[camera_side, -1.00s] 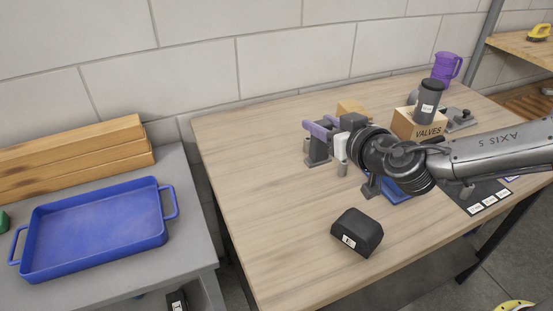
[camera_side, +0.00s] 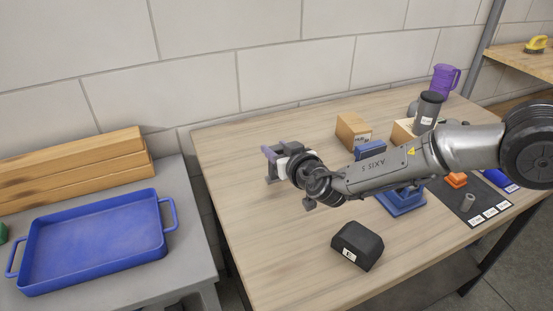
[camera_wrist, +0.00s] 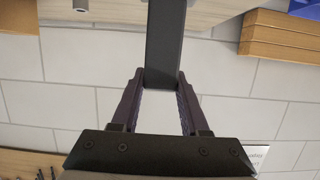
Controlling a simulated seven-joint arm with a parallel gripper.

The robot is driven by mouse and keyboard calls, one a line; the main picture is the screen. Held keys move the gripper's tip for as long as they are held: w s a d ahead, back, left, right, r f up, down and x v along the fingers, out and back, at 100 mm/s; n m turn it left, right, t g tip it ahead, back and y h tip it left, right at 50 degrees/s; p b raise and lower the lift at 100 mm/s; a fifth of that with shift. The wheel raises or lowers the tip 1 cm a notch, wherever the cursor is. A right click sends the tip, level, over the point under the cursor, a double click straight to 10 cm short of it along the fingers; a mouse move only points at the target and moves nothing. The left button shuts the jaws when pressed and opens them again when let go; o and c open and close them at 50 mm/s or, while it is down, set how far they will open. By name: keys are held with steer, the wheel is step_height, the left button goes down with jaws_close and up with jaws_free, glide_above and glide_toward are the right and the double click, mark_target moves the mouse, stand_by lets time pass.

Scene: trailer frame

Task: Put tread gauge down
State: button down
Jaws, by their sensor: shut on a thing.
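My gripper (camera_side: 276,160) is over the left part of the wooden table, near its back. Its purple fingers also show in the wrist view (camera_wrist: 160,105), shut on a dark grey bar-shaped piece, which I take to be the tread gauge (camera_wrist: 165,45). In the side view the dark grey piece (camera_side: 271,172) shows only in part beside the fingers. I cannot tell from these views whether its lower end touches the table.
A black labelled box (camera_side: 357,245) sits at the front of the table. A cardboard box (camera_side: 353,131), a blue stand (camera_side: 402,200) and a dark mat (camera_side: 480,208) with labels lie to the right. A blue tray (camera_side: 95,240) is on the left bench. Table left of the black box is clear.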

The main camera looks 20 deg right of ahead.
steer(key=shift+w+f, duration=0.1)
steer(key=shift+f, duration=1.45)
steer(key=shift+f, duration=0.1)
steer(key=shift+c, duration=2)
jaws_free()
steer(key=shift+f, duration=0.1)
steer(key=shift+r, duration=0.2)
steer(key=v, duration=1.2)
